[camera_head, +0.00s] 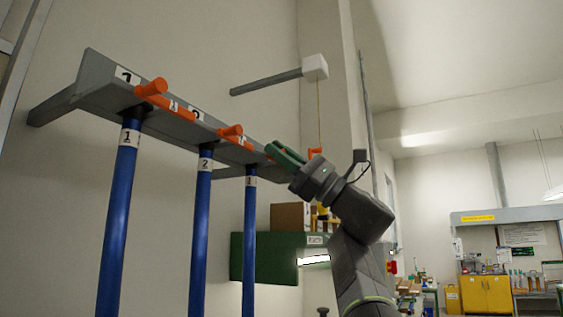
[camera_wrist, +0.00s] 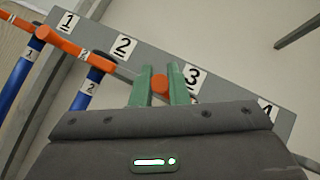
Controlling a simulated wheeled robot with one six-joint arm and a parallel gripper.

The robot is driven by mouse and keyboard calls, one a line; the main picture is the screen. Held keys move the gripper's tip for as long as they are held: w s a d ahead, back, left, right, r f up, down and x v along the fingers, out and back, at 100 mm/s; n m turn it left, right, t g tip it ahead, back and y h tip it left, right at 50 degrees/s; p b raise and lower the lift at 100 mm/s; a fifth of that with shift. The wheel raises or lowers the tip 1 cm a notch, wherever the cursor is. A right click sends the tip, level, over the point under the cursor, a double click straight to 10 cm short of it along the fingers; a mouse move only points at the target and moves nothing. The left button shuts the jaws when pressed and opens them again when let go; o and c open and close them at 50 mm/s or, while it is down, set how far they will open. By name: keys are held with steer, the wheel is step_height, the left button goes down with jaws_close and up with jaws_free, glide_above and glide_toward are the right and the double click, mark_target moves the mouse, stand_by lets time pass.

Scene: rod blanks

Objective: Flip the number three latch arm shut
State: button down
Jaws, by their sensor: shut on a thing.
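A grey rail (camera_head: 182,124) carries orange latch arms and number plates. In the wrist view, my gripper (camera_wrist: 161,86) is shut on the orange knob (camera_wrist: 160,83) of the number three latch arm, just left of the 3 plate (camera_wrist: 192,76). A green finger lies on each side of the knob. In the head view, my gripper (camera_head: 285,154) is at the rail's right end and hides most of that latch arm. Blue rods one (camera_head: 117,220), two (camera_head: 200,235) and three (camera_head: 249,235) hang upright below the rail. How far the latch arm is turned cannot be told.
Orange latch arms one (camera_head: 152,87) and two (camera_head: 232,130) are left of my gripper. A grey bar with a white block (camera_head: 315,67) and hanging cord is above. A green shelf (camera_head: 275,270) is below.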

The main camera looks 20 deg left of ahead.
steer(key=shift+f+n+g+h, duration=0.35)
steer(key=shift+n+g+h, duration=0.2)
steer(key=shift+n, duration=0.25)
steer(key=c, duration=1.4)
jaws_free()
steer(key=b+v, duration=0.4)
steer(key=v, duration=0.9)
steer(key=shift+d+f, duration=0.25)
steer(key=shift+d, duration=0.05)
steer(key=shift+w, duration=0.1)
steer(key=p+x, duration=0.4)
steer(key=x, duration=1)
steer(key=shift+r, duration=0.2)
steer(key=shift+m+y, duration=0.25)
steer(key=shift+m, duration=0.15)
steer(key=shift+d, duration=0.1)
